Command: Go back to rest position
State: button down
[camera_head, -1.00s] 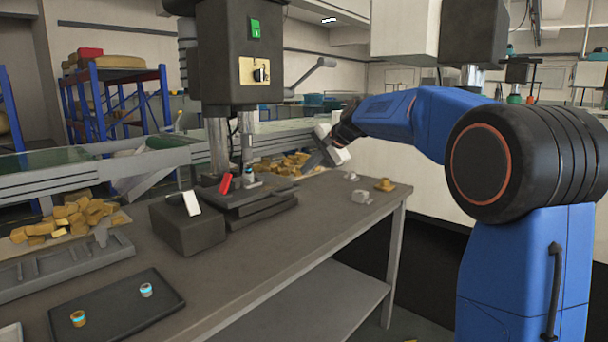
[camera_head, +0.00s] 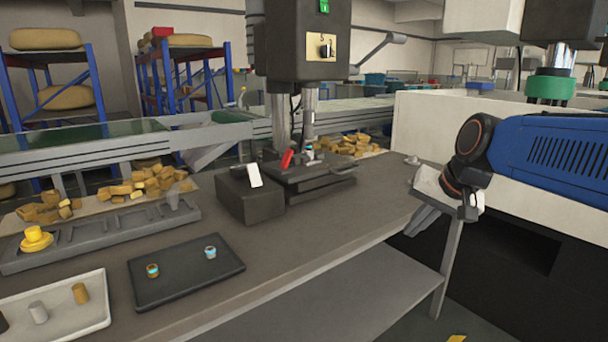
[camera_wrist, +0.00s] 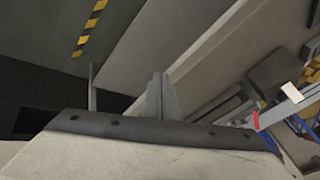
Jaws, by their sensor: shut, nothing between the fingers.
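My gripper (camera_head: 424,219) is at the right end of the workbench (camera_head: 330,235) in the head view, pointing down and to the left beside the bench edge. Its fingers are together with nothing between them. In the wrist view the closed fingers (camera_wrist: 162,97) show at the middle, with the bench edge and floor beyond. My blue arm reaches in from the right in the head view.
A dark press (camera_head: 300,45) stands on the bench with a dark box (camera_head: 250,200) beside it. A black tray (camera_head: 187,285) with two small cylinders and a white tray (camera_head: 95,325) lie at the front left. A white cabinet wall (camera_head: 420,125) is behind my arm.

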jog(key=s+d+f+n+h, duration=0.1)
jog(key=s+d+f+n, duration=0.1)
jog(key=s+f, duration=0.5)
jog(key=s+d+f+n+g+h, duration=0.1)
jog(key=s+d+f+n, duration=0.1)
jog(key=s+f, duration=0.5)
jog(key=s, duration=0.6)
jog(key=shift+s+d+f, duration=0.15)
jog(key=shift+s+d, duration=0.1)
jog(key=shift+s, duration=0.15)
